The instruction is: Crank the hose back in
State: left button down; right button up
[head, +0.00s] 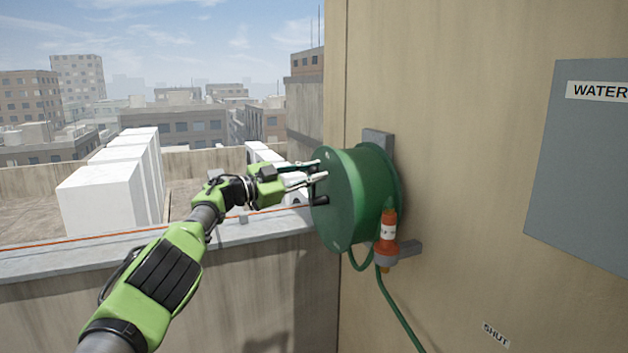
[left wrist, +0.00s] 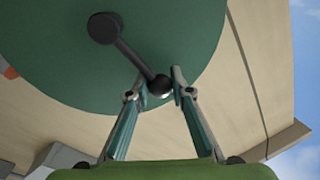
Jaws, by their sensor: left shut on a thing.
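A green hose reel (head: 352,218) is mounted on the beige wall. A dark crank shows on its outer face; in the left wrist view the crank arm (left wrist: 130,58) runs from a round hub to a knob (left wrist: 160,85). My left gripper (head: 318,172) is at the reel's face, its fingertips (left wrist: 160,92) closed around the knob. The green hose (head: 397,312) hangs from under the reel and runs down out of the picture. An orange and white nozzle (head: 388,228) stands upright in a grey holder beside the reel. My right gripper is out of view.
A grey panel marked WATER (head: 590,170) is on the wall at right, with a small SHUT label (head: 496,334) below. A low parapet (head: 180,262) with an orange line along it lies behind my left arm. White boxes (head: 105,200) stand beyond.

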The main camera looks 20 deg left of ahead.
pick_arm(q)
jog(key=shift+a+f, duration=0.1)
jog(key=c, duration=1.8)
grip_release()
jog(key=shift+a, duration=0.1)
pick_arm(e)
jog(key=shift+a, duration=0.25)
